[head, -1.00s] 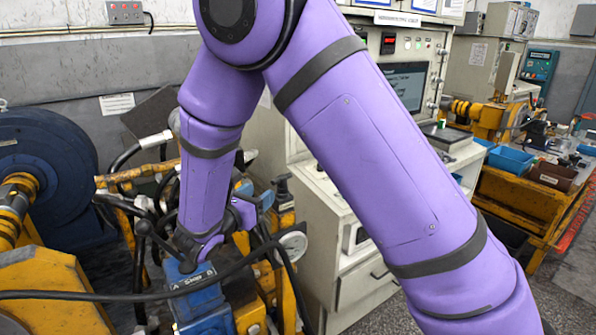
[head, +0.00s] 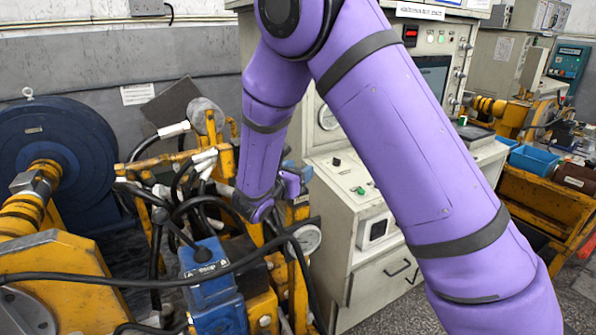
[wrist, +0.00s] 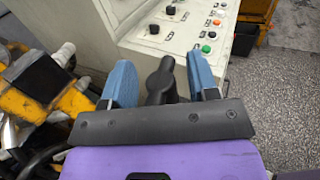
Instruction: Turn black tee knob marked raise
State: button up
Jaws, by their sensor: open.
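My gripper (wrist: 162,84) is open in the wrist view, with one blue fingertip on each side of a black tee-shaped handle (wrist: 160,78). The handle stands between the fingers with a gap showing on both sides. Its lower part is hidden by the dark gripper body, and I can read no "raise" mark on it. In the head view my gripper (head: 298,174) is beside the white cabinet, partly hidden by my wrist. The handle cannot be made out clearly there.
The white control cabinet (head: 345,215) has small knobs and a green button (wrist: 205,48). A blue valve block (head: 207,285) with a black lever stands in front, near a round gauge (head: 308,238). Black hoses and yellow frame parts crowd the left. Open floor lies to the right.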

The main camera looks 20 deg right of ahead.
jog(key=c, duration=0.9)
dwell(1.0)
jog(key=o, duration=0.9)
jog(key=v, duration=1)
jog(key=shift+s+a, duration=0.25)
jog(key=shift+a, duration=0.05)
